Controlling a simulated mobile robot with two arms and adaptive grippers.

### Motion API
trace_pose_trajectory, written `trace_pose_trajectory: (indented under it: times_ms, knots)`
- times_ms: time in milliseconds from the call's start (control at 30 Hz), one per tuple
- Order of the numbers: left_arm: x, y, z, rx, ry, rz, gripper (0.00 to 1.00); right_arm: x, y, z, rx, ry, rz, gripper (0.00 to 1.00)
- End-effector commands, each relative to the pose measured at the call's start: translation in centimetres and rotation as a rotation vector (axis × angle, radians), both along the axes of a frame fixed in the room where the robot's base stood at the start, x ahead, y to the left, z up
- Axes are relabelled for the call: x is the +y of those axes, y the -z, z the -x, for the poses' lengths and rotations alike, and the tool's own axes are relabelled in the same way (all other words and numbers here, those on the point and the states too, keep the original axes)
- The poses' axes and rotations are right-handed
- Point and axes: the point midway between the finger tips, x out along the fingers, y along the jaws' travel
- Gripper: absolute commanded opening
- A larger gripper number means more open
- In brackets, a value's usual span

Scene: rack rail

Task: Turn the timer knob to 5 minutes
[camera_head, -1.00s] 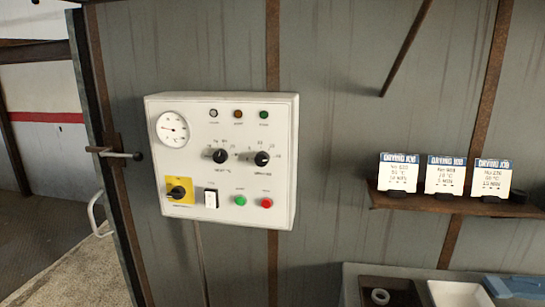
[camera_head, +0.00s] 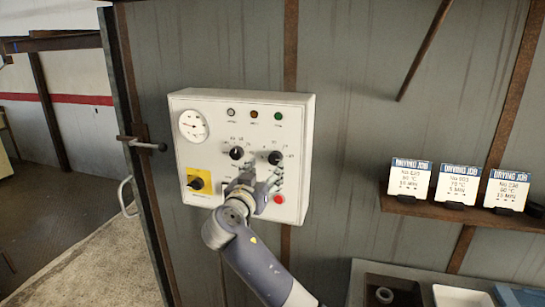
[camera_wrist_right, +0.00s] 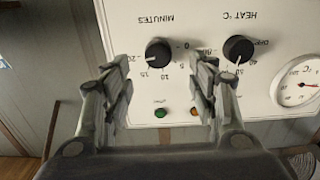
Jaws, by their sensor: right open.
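The timer knob (camera_head: 275,157) is the right black dial on the white control box in the head view. In the wrist view, upside down, the same knob (camera_wrist_right: 158,53) sits by the word MINUTES; its white mark appears to point near 20. The heat knob (camera_head: 237,153) is the left dial and also shows in the wrist view (camera_wrist_right: 238,49). My right gripper (camera_head: 262,182) is open and empty, in front of the panel just below the timer knob. In the wrist view its fingers (camera_wrist_right: 157,70) stand either side of the timer knob, with no visible contact.
A yellow switch plate (camera_head: 199,190) and a red button (camera_head: 279,199) are low on the box; my gripper hides the parts between. A gauge (camera_head: 193,125) is at upper left. Drying job cards stand on a shelf (camera_head: 445,212) at right; the middle card reads 5 MIN.

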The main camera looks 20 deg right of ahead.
Motion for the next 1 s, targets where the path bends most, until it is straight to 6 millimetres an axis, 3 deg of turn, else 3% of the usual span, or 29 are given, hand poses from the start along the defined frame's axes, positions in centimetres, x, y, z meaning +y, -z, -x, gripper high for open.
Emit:
trace_pose_trajectory:
  times_ms: [33,333,800,1000]
  knots:
    - [0.1,-1.2,-0.1,-0.001,0.000,-0.001,0.00,-0.8,-0.6,-0.9,0.004,0.004,0.004,0.53]
    - [0.1,-3.1,-0.1,-0.002,-0.001,0.000,0.00,-3.0,-0.2,-4.4,0.003,0.000,0.003,0.53]
    - [-0.3,-3.4,-0.2,-0.002,-0.003,0.003,0.00,-3.7,0.1,-5.3,0.002,-0.001,0.000,0.53]
    - [-0.4,-3.4,-0.2,-0.002,-0.003,0.005,0.00,-3.7,0.1,-5.3,0.003,0.000,-0.001,0.10]
